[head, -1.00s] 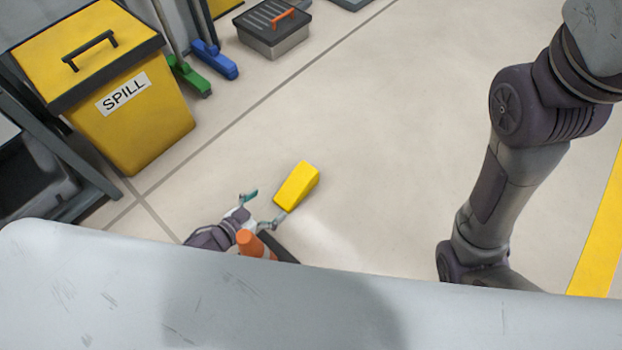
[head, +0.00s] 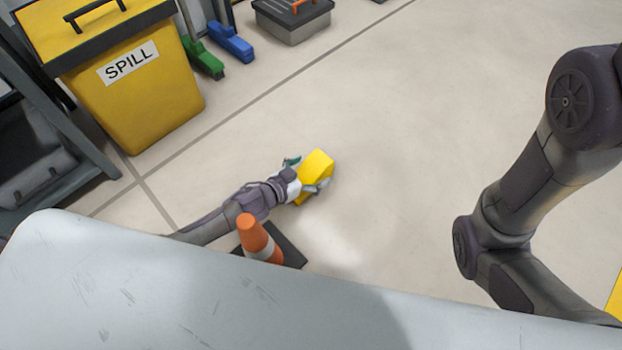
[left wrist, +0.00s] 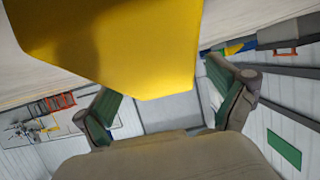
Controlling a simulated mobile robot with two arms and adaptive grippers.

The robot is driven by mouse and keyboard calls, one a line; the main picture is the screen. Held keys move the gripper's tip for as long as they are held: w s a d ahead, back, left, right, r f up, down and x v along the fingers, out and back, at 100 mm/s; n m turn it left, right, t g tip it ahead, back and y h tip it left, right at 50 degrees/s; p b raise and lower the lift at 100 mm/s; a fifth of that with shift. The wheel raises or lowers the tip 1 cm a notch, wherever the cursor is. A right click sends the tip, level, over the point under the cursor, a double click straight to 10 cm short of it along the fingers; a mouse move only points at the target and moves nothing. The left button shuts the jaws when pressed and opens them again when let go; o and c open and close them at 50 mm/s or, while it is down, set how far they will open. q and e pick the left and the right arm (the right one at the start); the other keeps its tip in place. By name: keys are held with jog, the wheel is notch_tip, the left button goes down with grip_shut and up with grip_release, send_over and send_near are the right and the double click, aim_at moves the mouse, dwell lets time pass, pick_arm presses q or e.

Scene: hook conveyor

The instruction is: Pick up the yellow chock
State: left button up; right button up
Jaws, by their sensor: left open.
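The yellow chock (head: 317,168) lies on the floor in the middle of the head view. My left gripper (head: 306,176) is at its near left side, with one finger on either side of the chock. In the left wrist view the chock (left wrist: 120,45) fills the upper middle, close in front of the open fingers of the left gripper (left wrist: 168,100). The fingers stand apart; whether either one touches the chock I cannot tell. My right gripper is not in view; only links of the right arm show at the right.
An orange and white cone (head: 256,238) on a dark base stands just beside my left forearm. A yellow SPILL bin (head: 140,105), green broom (head: 203,58), blue broom (head: 232,42) and grey toolbox (head: 293,22) stand at the back. Floor right of the chock is clear.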

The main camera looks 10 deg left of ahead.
pick_arm(q)
jog(key=shift+w+d, duration=0.1)
jog(key=shift+c, duration=0.2)
jog(key=c, duration=1.5)
